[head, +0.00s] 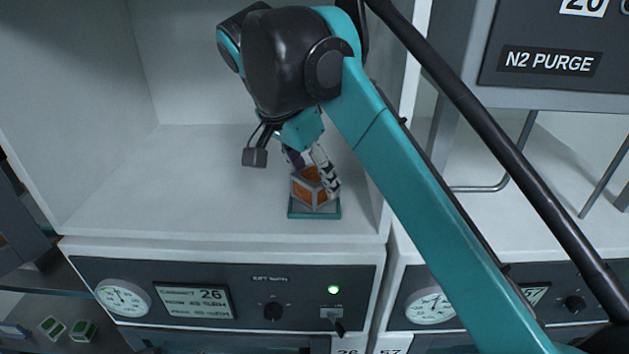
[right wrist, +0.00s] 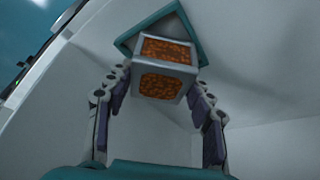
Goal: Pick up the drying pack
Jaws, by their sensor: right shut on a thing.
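The drying pack (head: 309,189) is a small grey-framed box with orange granular faces. It is at a teal square base (head: 313,215) on the floor of the open white cabinet, near its front edge. I cannot tell whether it touches the base. My right gripper (head: 313,172) reaches down from above and is shut on the pack. In the right wrist view the pack (right wrist: 163,72) sits between the two fingertips (right wrist: 160,85), with the teal base (right wrist: 128,42) behind it. My left gripper is not in view.
The white cabinet floor (head: 190,185) is clear left of the pack. The cabinet's side wall stands close on the right. Below is a dark control panel (head: 225,295) with a gauge, display, knob and green light. An N2 PURGE panel (head: 550,60) is at upper right.

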